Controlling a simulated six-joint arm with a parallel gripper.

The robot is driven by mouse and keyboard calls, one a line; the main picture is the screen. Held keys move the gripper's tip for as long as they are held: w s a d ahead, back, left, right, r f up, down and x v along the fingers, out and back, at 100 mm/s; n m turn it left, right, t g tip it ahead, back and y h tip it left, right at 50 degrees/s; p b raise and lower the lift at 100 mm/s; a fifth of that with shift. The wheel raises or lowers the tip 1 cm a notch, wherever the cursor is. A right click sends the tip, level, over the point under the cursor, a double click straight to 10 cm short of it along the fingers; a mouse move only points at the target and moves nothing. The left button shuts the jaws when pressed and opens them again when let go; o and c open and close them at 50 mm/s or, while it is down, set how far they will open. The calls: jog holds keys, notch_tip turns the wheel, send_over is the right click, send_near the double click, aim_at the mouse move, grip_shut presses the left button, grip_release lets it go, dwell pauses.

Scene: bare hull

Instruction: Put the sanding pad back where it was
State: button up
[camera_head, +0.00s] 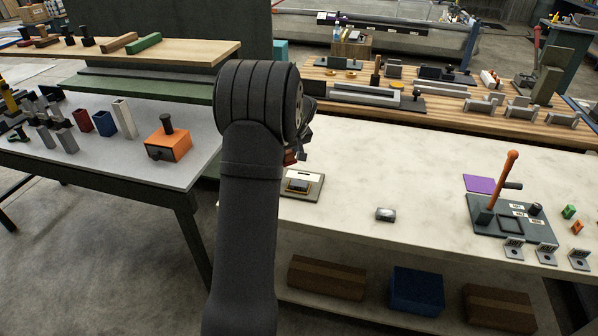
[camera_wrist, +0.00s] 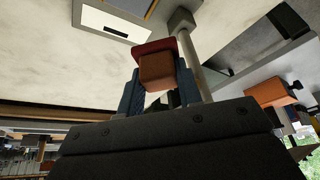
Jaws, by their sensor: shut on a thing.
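My gripper (camera_wrist: 160,88) is shut on the sanding pad (camera_wrist: 157,70), a reddish-brown block with a darker red face, held between the two blue-grey fingers in the wrist view. In the head view my own arm hides most of my gripper (camera_head: 303,138). A small dark red part of the pad (camera_head: 290,157) shows beside the arm, apparently above the pale bench (camera_head: 350,170). A light plate (camera_head: 302,176) with a dark slot and a yellow-edged block lies just below it on the bench. The plate also shows in the wrist view (camera_wrist: 109,18).
A small grey block (camera_head: 385,214) lies mid-bench, with clear surface around it. A dark base with an orange lever (camera_head: 507,176) stands right. An orange box (camera_head: 168,144) is on the grey table left. A pale post (camera_wrist: 193,50) rises close beside the pad in the wrist view.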

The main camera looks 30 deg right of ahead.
jog(key=s+d+m+g+h, duration=0.15)
jog(key=s+d+m, duration=0.25)
jog(key=s+d, duration=0.9)
jog(key=s+d+m+h, duration=0.2)
jog(key=s+d+m, duration=0.3)
jog(key=s+d, duration=0.7)
jog(key=w+f, duration=0.2)
jog(key=w, duration=0.1)
jog(key=w+a+f, duration=0.1)
jog(key=w+f, duration=0.2)
jog(key=w+a+f, duration=0.1)
jog(key=w+f, duration=0.1)
jog(key=w, duration=0.1)
jog(key=shift+a+f, duration=0.1)
jog(key=shift+f, duration=0.05)
jog(key=shift+w+f, duration=0.1)
jog(key=shift+f, duration=1.95)
jog(key=shift+f, duration=0.15)
jog(key=o, duration=0.9)
